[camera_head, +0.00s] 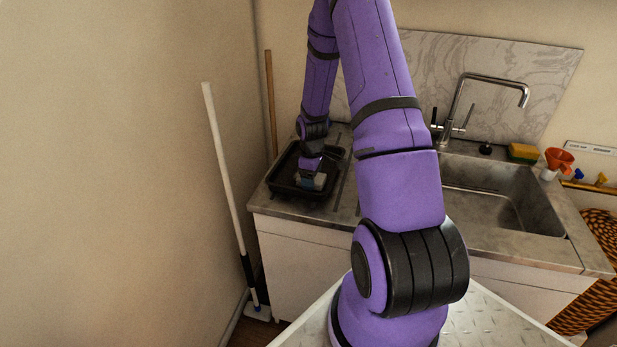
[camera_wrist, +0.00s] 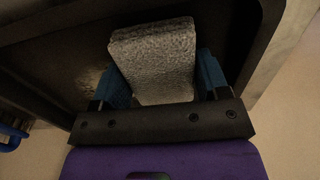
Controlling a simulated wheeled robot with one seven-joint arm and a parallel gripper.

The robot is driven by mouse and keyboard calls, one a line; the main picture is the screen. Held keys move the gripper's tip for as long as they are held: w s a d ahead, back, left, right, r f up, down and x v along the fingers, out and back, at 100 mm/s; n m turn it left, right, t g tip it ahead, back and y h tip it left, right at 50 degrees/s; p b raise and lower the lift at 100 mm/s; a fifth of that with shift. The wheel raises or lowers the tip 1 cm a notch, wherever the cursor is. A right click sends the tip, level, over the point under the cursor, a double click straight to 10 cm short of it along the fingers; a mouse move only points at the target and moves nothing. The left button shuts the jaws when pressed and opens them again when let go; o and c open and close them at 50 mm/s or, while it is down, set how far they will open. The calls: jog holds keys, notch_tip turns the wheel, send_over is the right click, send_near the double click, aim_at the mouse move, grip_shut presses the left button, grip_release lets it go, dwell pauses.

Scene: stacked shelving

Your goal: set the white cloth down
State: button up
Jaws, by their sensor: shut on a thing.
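The white cloth (camera_wrist: 155,55) looks like a pale grey, rough, block-shaped piece in the wrist view. My gripper (camera_wrist: 163,82) has its blue fingers on either side of it and is shut on it. In the head view the cloth (camera_head: 318,183) shows small and pale below my gripper (camera_head: 311,174). Both are inside the outline of a black tray (camera_head: 281,190) on the left end of the counter. I cannot tell whether the cloth touches the tray's floor. The tray's dark rim (camera_wrist: 268,45) also shows in the wrist view.
A sink (camera_head: 490,195) with a tall tap (camera_head: 490,77) lies to the right. A yellow-green sponge (camera_head: 522,152) and an orange funnel (camera_head: 559,159) stand at the far right. A white-handled mop (camera_head: 226,170) leans at the left wall, close to the counter.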

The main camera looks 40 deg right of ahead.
jog(key=shift+f, duration=0.2)
jog(key=o, duration=0.9)
jog(key=shift+r, duration=0.1)
